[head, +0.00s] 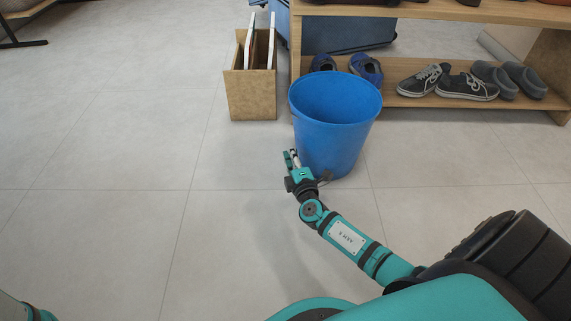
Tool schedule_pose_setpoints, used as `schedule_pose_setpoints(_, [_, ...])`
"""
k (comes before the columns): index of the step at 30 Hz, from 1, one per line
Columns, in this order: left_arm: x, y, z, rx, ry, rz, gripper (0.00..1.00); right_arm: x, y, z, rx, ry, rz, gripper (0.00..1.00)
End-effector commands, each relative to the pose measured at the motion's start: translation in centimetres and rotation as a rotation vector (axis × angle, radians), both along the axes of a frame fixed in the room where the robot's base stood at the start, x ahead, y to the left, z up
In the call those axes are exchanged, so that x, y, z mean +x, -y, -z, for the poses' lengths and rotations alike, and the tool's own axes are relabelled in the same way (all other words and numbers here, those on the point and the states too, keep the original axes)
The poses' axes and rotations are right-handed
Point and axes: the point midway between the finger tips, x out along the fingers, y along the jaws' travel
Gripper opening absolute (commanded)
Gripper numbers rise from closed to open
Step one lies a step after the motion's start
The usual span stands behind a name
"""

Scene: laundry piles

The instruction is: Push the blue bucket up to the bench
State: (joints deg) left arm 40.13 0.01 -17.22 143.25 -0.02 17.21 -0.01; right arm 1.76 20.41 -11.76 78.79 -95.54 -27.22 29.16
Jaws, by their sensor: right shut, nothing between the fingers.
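The blue bucket (337,135) stands upright on the tiled floor, open at the top and apparently empty as far as I see inside. The wooden bench (440,15) with a lower shoe shelf is just behind it; the bucket's rim overlaps the shelf edge in the picture, so I cannot tell whether they touch. My right gripper (291,158) is shut and empty, at the near left side of the bucket's lower wall. I cannot tell if it touches the bucket. My left gripper is not in view; only a bit of teal shows at the bottom left corner.
Blue shoes (367,69), dark sneakers (466,86) and grey clogs (524,79) sit on the lower shelf. A cardboard box (250,93) with white panels stands left of the bench. A dark blue suitcase (345,34) is behind. The floor at left is clear.

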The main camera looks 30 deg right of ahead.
Motion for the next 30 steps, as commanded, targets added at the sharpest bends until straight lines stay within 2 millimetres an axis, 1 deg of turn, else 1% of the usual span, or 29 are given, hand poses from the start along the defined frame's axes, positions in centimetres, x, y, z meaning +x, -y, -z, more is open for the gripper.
schedule_pose_setpoints(3, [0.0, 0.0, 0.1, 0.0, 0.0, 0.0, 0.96, 0.0, 0.4, 0.0, 0.0, -0.001, 0.0, 0.0])
schedule_pose_setpoints(12, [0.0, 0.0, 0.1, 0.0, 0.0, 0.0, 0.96, -0.1, 0.5, 0.0, -0.001, -0.001, 0.0, 0.0])
schedule_pose_setpoints(14, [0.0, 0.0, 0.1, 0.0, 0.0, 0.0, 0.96, -0.1, 1.2, 0.0, -0.005, -0.001, 0.0, 0.0])
schedule_pose_setpoints(18, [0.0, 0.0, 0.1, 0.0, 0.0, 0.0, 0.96, -0.2, 3.7, -0.1, -0.008, -0.002, 0.002, 0.0])
schedule_pose_setpoints(21, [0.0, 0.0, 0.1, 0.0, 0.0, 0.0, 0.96, -0.3, 4.7, 0.0, -0.004, -0.001, 0.0, 0.0])
schedule_pose_setpoints(24, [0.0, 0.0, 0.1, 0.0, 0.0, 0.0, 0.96, -0.3, 5.1, 0.0, -0.001, 0.0, 0.0, 0.0])
schedule_pose_setpoints(30, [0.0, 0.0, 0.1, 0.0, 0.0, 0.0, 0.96, -0.3, 5.0, 0.0, 0.0, 0.0, 0.001, 0.0])
